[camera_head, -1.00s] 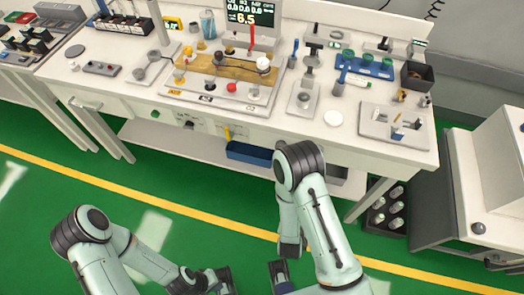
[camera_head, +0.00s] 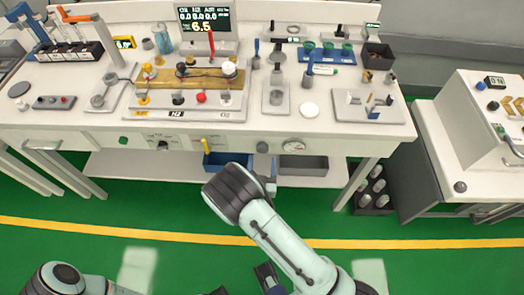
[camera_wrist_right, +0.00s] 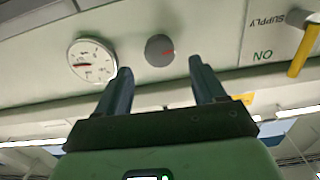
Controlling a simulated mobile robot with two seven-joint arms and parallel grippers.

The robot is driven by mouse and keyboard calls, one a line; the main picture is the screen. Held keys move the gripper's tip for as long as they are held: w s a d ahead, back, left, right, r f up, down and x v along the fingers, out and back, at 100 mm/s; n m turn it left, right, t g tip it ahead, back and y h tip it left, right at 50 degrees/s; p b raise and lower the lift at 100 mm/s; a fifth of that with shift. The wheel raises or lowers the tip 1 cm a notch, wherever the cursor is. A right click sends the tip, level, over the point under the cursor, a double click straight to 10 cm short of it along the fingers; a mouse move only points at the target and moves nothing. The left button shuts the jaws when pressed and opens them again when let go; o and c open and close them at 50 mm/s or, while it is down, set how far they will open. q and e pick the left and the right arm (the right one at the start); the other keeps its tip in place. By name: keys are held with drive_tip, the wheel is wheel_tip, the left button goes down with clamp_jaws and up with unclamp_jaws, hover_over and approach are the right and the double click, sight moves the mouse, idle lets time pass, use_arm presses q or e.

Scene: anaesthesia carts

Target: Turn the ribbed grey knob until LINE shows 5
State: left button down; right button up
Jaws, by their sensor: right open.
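The round grey knob (camera_head: 262,147) sits on the white bench's front panel, left of a round white gauge (camera_head: 293,146). The screen (camera_head: 204,18) on the bench shows a large 6.5; I cannot read a LINE label. My left gripper is barely in view at the bottom edge.
A yellow lever (camera_head: 207,145) is on the panel left of the knob. A blue bin (camera_head: 228,160) and a grey bin (camera_head: 303,164) sit below the panel. A side cart (camera_head: 455,130) stands at the right. Green floor in front of the bench is clear.

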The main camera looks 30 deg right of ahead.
sight(262, 150)
drive_tip(key=x, duration=0.5)
drive_tip(key=c, duration=1.1)
